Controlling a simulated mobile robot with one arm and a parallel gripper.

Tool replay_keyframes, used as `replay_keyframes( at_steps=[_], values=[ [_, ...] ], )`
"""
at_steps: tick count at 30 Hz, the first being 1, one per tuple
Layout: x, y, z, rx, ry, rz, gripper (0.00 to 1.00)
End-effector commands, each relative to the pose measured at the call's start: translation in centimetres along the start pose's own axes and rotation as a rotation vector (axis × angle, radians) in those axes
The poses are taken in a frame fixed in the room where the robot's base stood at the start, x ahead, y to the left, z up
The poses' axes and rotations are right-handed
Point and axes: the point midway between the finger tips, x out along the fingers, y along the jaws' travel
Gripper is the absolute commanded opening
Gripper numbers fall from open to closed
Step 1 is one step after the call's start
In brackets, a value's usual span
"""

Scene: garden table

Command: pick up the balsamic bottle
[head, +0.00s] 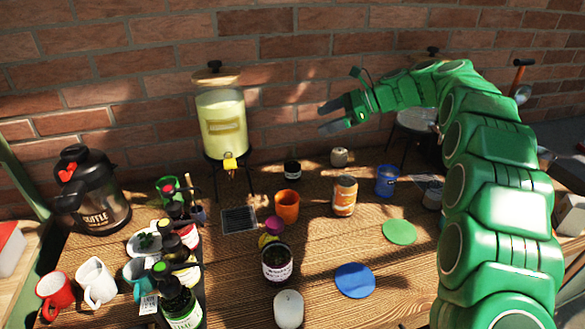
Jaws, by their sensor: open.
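Several dark bottles with pourer-like tops stand close together at the left front of the wooden table (330,240). The nearest is a dark bottle with a green and white label (182,306); behind it is one with a red and white label (188,236). The labels are too small to read, so I cannot tell which is the balsamic bottle. My gripper (326,117) is open and empty, raised above the back of the table in front of the brick wall, up and to the right of the bottles and well apart from them.
A yellow drink dispenser (222,122) stands on a dark stand at the back. A black jug (92,190), white mug (96,282) and red mug (55,293) crowd the left. A dark labelled jar (277,263) and orange cup (287,206) stand mid-table. Bare wood shows around the blue disc (355,280).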

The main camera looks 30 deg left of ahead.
Motion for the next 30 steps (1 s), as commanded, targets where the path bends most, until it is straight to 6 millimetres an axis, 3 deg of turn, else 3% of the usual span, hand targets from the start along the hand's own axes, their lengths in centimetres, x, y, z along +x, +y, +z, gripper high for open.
replay_keyframes(
  at_steps=[9,22,30],
  values=[
    [2.3,-2.2,-0.7,0.066,-0.058,0.006,0.9],
    [3.7,-3.4,-1.0,0.108,-0.095,0.011,0.9],
    [5.2,-3.0,-3.9,0.113,-0.095,0.011,0.9]
  ],
)
